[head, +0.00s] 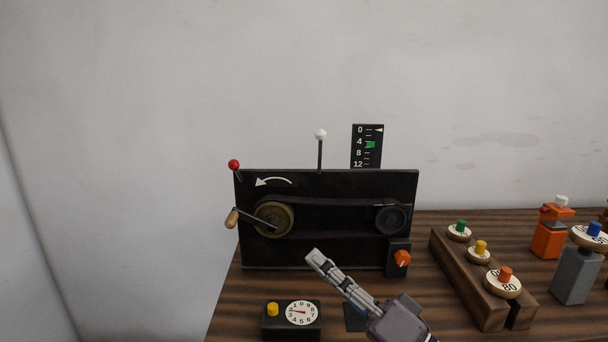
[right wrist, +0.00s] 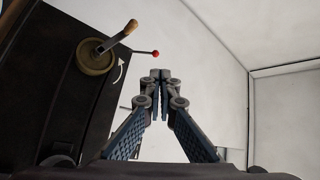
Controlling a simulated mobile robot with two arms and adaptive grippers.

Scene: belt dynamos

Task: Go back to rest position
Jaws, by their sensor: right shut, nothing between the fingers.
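My right gripper (head: 316,257) is in front of the black belt dynamo panel (head: 330,190) in the head view, reaching in from the lower right. In the right wrist view its two fingers (right wrist: 160,76) meet at the tips, shut and empty. The panel carries a brass crank wheel (head: 274,219) with a wooden handle (head: 232,218), also seen in the right wrist view (right wrist: 131,26). A belt runs to a dark pulley (head: 390,219). A red-knobbed lever (head: 234,165) stands at the panel's upper left. My left gripper is not in view.
A small black dial box (head: 291,320) with a yellow button stands in front of the panel. A wooden rack (head: 480,285) with several capped pegs is at the right, beside an orange device (head: 551,235) and a grey block (head: 576,275). A white wall is behind the table.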

